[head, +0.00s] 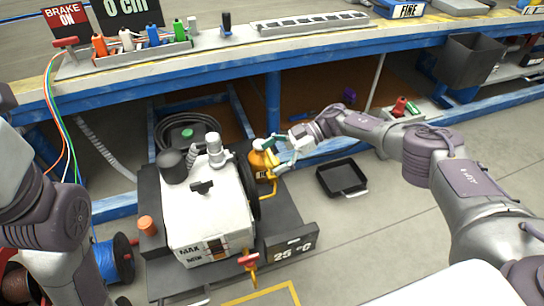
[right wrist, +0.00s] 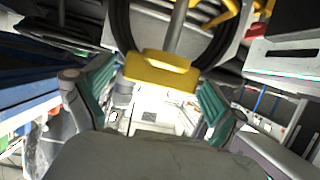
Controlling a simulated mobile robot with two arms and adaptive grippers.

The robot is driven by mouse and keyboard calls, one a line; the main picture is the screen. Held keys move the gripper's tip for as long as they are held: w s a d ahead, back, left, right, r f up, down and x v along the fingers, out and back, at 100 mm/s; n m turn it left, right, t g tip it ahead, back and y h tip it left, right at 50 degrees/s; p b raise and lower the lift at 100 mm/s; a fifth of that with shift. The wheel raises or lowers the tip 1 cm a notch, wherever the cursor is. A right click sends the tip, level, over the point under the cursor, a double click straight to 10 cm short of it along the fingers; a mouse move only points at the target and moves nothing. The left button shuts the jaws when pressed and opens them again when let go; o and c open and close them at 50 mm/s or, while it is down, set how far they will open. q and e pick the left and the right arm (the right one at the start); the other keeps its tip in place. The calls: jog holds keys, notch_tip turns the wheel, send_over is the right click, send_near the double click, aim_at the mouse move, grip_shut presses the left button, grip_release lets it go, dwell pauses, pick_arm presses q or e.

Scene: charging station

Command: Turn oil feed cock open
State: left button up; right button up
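A white and grey machine (head: 210,215) stands on a dark base on the floor. On its right side is an orange-yellow bottle-like part (head: 259,162), partly behind my right gripper (head: 278,151). In the right wrist view, a yellow handle-like block (right wrist: 160,70) on a grey stem lies between the green-padded fingertips, which stand apart. I cannot tell whether either finger touches it, or for certain that it is the oil feed cock. A red-handled valve (head: 249,260) is on the machine's front. My left arm shows at the left; its gripper is not in view.
A blue-edged bench (head: 330,50) with switches and plugs runs across the back. A black tray (head: 342,178) lies on the floor right of the machine. A 25 °C display (head: 291,249) is at front right. A blue cable reel (head: 112,260) stands at left.

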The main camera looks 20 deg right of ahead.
jog(key=shift+d+r, duration=0.15)
jog(key=shift+d, duration=0.35)
jog(key=v, duration=1.1)
jog(key=shift+r, duration=0.1)
